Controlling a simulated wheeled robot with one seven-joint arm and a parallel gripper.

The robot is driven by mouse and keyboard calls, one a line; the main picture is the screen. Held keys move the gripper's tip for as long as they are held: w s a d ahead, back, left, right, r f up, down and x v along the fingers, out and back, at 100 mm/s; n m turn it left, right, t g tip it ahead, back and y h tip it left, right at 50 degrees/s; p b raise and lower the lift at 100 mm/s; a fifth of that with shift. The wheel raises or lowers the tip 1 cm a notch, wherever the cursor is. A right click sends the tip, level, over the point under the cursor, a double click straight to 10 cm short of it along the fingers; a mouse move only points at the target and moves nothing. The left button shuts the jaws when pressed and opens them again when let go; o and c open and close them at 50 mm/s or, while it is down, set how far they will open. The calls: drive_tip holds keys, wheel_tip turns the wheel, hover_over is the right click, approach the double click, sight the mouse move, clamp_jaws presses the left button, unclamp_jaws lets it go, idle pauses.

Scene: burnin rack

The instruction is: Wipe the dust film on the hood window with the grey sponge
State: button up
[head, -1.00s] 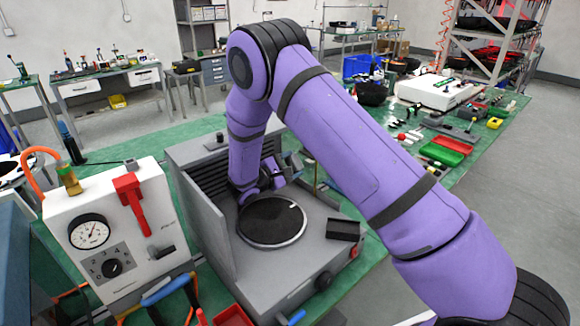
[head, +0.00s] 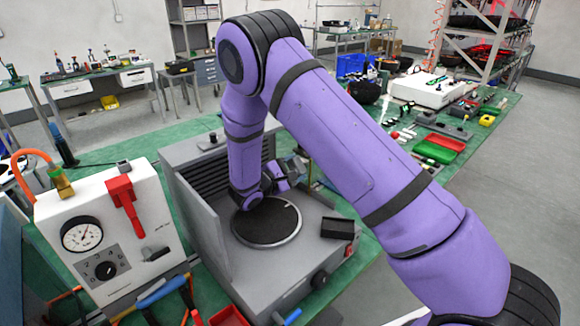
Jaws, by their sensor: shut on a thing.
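The grey hood (head: 205,236) stands on the green bench, with a louvred back and a tall grey side panel. A round black plate (head: 266,222) lies on its floor. My arm reaches down into it from above. My gripper (head: 292,170) is just above and behind the plate, small and partly hidden by my wrist. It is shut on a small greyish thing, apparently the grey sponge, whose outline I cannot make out. I cannot make out the window's glass or the dust film, nor whether the sponge touches anything.
A white gauge box (head: 106,240) with a red lever stands close left of the hood. A small black tray (head: 338,228) is at the hood's right front. Blue-handled pliers (head: 160,293) and a red bin (head: 228,316) are in front. Tools and trays, including a red tray (head: 446,142), cover the bench at right.

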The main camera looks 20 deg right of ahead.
sight(296, 165)
drive_tip(key=shift+s+d, duration=0.35)
drive_tip(key=shift+s, duration=0.35)
drive_tip(key=shift+s+d, duration=0.3)
drive_tip(key=shift+s, duration=0.35)
drive_tip(key=shift+s+d, duration=0.35)
drive_tip(key=shift+s, duration=0.35)
drive_tip(key=shift+w+a+r, duration=0.25)
drive_tip(key=shift+w, duration=0.35)
drive_tip(key=shift+w+a+r, duration=0.3)
drive_tip(key=shift+w, duration=0.35)
drive_tip(key=shift+w+a+r, duration=0.25)
drive_tip(key=shift+w, duration=0.35)
drive_tip(key=shift+w+a, duration=0.35)
drive_tip(key=shift+w, duration=0.6)
drive_tip(key=shift+w+a, duration=0.3)
drive_tip(key=shift+w, duration=0.6)
drive_tip(key=shift+r, duration=0.9)
drive_tip(key=shift+s+d, duration=0.2)
drive_tip(key=shift+s, duration=0.45)
drive_tip(key=shift+s+d, duration=0.25)
drive_tip(key=shift+s, duration=0.45)
drive_tip(key=shift+s+d, duration=0.2)
drive_tip(key=shift+s, duration=0.45)
drive_tip(key=shift+s+d, duration=0.45)
drive_tip(key=shift+s, duration=0.45)
drive_tip(key=shift+s+d, duration=0.4)
drive_tip(key=shift+s, duration=0.45)
